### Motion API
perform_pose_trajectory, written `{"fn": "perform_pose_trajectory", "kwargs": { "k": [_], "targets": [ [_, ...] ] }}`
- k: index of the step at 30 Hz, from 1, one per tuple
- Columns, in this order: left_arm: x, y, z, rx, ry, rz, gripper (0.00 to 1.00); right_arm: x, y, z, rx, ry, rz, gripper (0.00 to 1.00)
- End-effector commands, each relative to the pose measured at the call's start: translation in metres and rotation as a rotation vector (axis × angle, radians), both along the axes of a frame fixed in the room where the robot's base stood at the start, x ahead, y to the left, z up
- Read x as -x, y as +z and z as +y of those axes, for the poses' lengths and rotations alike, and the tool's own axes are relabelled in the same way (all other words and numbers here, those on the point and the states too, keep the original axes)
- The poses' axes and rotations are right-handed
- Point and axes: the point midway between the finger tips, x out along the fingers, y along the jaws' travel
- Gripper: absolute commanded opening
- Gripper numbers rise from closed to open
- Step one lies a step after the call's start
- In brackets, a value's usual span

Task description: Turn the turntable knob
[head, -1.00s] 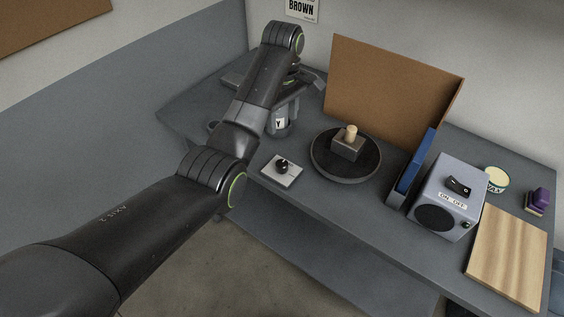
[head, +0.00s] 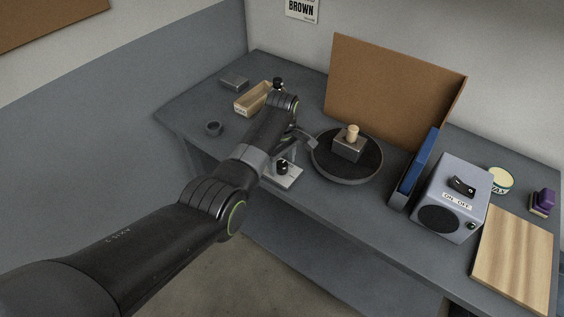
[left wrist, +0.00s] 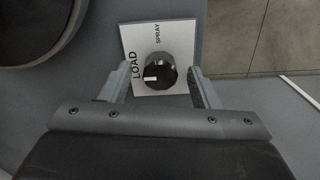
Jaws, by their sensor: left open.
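The black knob (head: 282,167) sits on a white plate (head: 292,181) at the table's front edge, left of the round turntable (head: 346,179). In the left wrist view, the knob (left wrist: 160,70) has a white mark that lies on its LOAD side; the plate (left wrist: 131,41) reads LOAD and SPRAY. My left gripper (head: 292,152) is over the plate. In the left wrist view, its open fingers (left wrist: 160,77) stand on either side of the knob, with gaps visible. Part of the turntable (left wrist: 30,55) shows at upper left. My right gripper is not in view.
A metal block with a wooden peg (head: 350,143) stands on the turntable, with a brown panel (head: 390,90) behind. A grey ON/OFF box (head: 452,195) and blue panel (head: 413,170) stand right.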

Motion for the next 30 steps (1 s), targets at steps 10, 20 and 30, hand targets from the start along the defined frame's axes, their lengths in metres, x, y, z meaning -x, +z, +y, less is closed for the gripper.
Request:
{"fn": "perform_pose_trajectory", "kwargs": {
  "k": [10, 20, 30],
  "targets": [
    [0.0, -0.0084, 0.0004, 0.0, 0.001, 0.0, 0.56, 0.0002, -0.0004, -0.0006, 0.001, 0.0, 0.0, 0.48],
    [0.0, -0.0081, 0.0004, 0.0, 0.001, 0.0, 0.22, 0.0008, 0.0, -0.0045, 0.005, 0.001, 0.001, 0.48],
    [-0.0001, -0.0071, 0.0005, 0.0, -0.023, 0.0, 0.11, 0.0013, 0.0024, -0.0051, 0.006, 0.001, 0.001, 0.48]
  ]
}}
